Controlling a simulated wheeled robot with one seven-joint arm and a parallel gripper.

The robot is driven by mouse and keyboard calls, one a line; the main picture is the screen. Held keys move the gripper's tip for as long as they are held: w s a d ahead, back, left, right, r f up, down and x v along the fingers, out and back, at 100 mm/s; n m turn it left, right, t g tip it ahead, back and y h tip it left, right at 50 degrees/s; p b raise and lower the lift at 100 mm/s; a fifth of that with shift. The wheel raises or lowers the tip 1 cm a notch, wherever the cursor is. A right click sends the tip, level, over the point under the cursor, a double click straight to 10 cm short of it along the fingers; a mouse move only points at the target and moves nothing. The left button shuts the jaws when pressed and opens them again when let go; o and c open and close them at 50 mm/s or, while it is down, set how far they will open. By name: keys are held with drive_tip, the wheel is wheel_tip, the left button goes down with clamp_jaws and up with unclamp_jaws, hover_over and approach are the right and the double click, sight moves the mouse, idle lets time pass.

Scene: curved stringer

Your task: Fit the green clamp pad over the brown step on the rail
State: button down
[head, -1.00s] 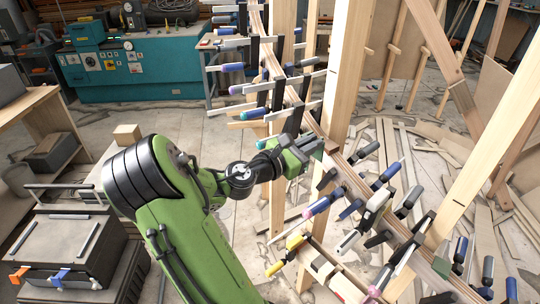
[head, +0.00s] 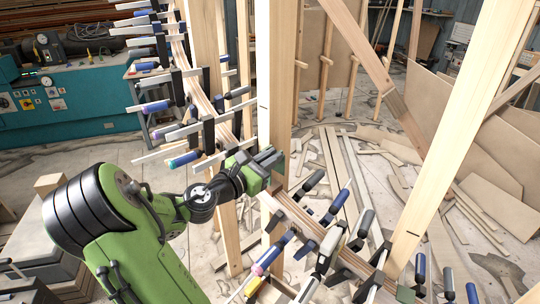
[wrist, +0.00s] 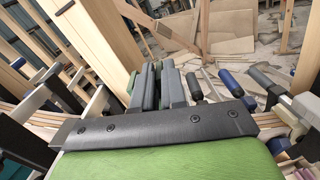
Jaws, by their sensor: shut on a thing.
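My gripper (head: 268,160) is at mid-picture in the head view, just above the rail and beside a tall wooden post. Its fingers (wrist: 150,88) point away from the wrist camera and are shut. The green clamp pad (head: 279,168) shows as a dark green piece at the fingertips. In the wrist view only a sliver of green (wrist: 131,82) shows, and the fingers hide the rest. The curved laminated rail (head: 293,210) runs from upper left to lower right below the gripper. I cannot make out the brown step. Whether the pad touches the rail is unclear.
Clamps with blue and black handles (head: 345,200) line the rail on both sides of my gripper. A tall post (head: 276,80) stands right behind it, and a slanted post (head: 465,130) stands to the right. Wood offcuts litter the floor. A teal bench (head: 75,105) is far left.

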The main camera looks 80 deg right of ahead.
sight(270, 183)
drive_tip(key=shift+a+f, duration=0.15)
drive_tip(key=shift+f, duration=0.65)
drive_tip(key=shift+r, duration=0.15)
drive_tip(key=shift+f+b, duration=0.85)
drive_tip(key=shift+f, duration=0.95)
drive_tip(key=shift+f, duration=0.1)
drive_tip(key=shift+f+b, duration=0.9)
drive_tip(key=shift+f, duration=0.35)
